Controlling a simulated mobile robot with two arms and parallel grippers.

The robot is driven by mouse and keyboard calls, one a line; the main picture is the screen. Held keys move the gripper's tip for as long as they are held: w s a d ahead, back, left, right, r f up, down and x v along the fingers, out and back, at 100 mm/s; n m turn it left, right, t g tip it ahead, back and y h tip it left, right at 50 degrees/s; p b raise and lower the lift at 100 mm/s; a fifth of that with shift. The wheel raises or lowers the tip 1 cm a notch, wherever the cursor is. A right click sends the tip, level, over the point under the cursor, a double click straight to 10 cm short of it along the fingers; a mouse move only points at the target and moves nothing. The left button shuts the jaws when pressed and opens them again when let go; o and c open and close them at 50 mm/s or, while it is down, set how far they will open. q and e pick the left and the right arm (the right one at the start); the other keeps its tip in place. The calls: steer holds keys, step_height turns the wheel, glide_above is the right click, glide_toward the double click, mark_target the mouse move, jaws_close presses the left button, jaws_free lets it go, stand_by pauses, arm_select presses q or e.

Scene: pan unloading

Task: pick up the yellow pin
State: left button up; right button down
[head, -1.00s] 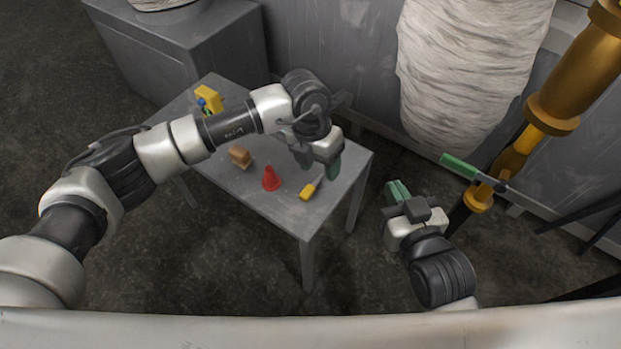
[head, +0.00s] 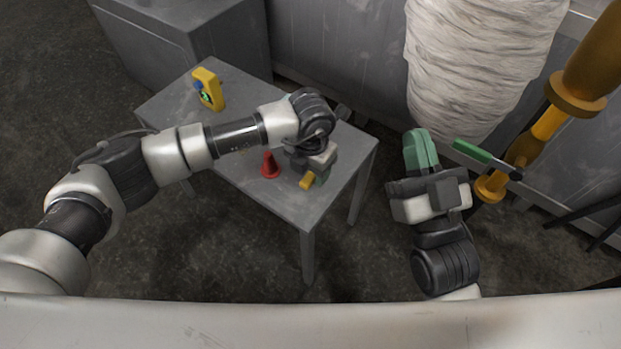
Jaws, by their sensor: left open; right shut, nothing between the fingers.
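The yellow pin (head: 307,181) lies on the grey table (head: 268,200) near its front right side. Only its near end shows. My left gripper (head: 319,174) is open, low over the table at the pin, and covers the pin's far end. I cannot tell whether the pin is between the fingers or whether they touch it. My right gripper (head: 421,151) is shut and empty, to the right of the table and clear of it.
A red cone-shaped piece (head: 270,166) stands just left of the pin. A yellow device (head: 208,90) stands at the table's back left. A green-handled tool (head: 472,151) and a golden column (head: 545,125) are right of my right gripper. A grey cabinet (head: 190,40) stands behind.

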arm_select(q)
steer(key=shift+f, duration=0.95)
arm_select(e)
steer(key=shift+s+r+t+y, duration=0.3)
steer(key=shift+s+r+t, duration=0.3)
steer(key=shift+r+t, duration=0.3)
arm_select(q)
steer(key=shift+c, duration=0.3)
arm_select(e)
steer(key=shift+f, duration=0.1)
arm_select(q)
steer(key=c, duration=0.9)
jaws_close()
steer(key=shift+r, duration=0.15)
